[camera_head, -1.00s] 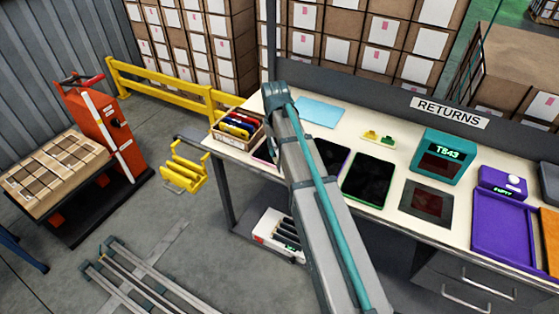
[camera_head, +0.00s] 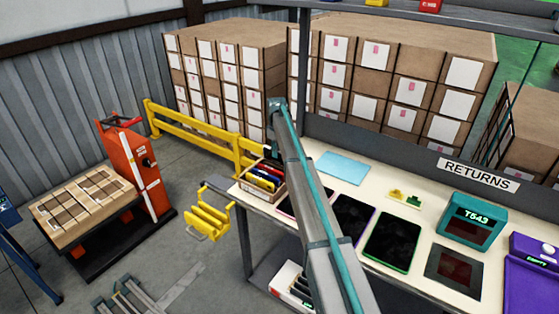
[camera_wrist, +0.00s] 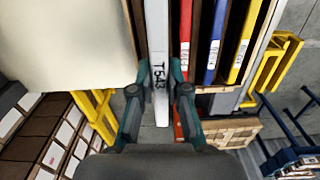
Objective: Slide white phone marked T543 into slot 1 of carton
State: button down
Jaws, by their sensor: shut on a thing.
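The white phone (camera_wrist: 157,28) marked T543 stands on edge between the fingers of my gripper (camera_wrist: 158,72) in the wrist view. My gripper is shut on it, with the label facing the camera. The phone lies in line with the left part of the carton (camera_wrist: 262,48), beside a brown wall and left of the red, blue and yellow devices. I cannot tell how deep it sits. In the head view the carton (camera_head: 258,192) is at the table's left end, its right side behind my arm.
The cream table (camera_head: 322,192) carries a blue sheet (camera_head: 342,168), dark tablets (camera_head: 392,242) and a teal box (camera_head: 472,220) reading T543. A yellow rack (camera_head: 209,222) hangs left of the carton. A yellow rail (camera_head: 195,138) and stacked cartons stand behind.

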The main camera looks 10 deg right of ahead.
jog(key=shift+w+f, duration=0.15)
jog(key=shift+w, duration=0.45)
jog(key=shift+f, duration=0.15)
jog(key=shift+f+b, duration=1.3)
jog(key=shift+f, duration=2.25)
jog(key=shift+f, duration=0.3)
jog(key=c, duration=1.1)
grip_release()
